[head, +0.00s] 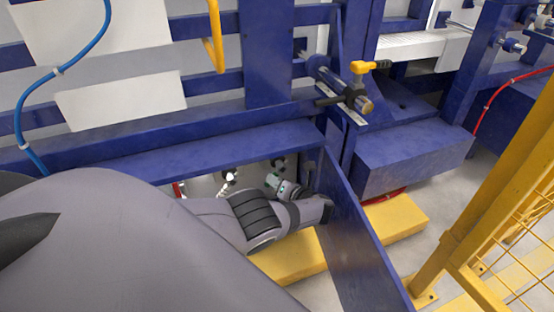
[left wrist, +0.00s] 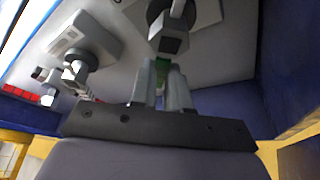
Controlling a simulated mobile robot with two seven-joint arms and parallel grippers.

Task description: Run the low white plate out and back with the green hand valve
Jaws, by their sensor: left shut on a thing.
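In the left wrist view my left gripper (left wrist: 165,80) is shut on the green hand valve (left wrist: 162,68). Only a small green part of it shows between the pale fingers. A dark fitting (left wrist: 170,35) stands just beyond the fingertips. A pale surface behind (left wrist: 215,60) looks like the low white plate; its full outline is hidden. In the head view my left arm reaches down behind the blue beam, and its wrist hides most of the gripper and valve. My right gripper is not in view.
Blue beams (head: 200,150) and a slanting blue panel (head: 350,235) hem in the arm. A yellow-handled valve (head: 362,68) sits above. A yellow fence (head: 490,190) stands right.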

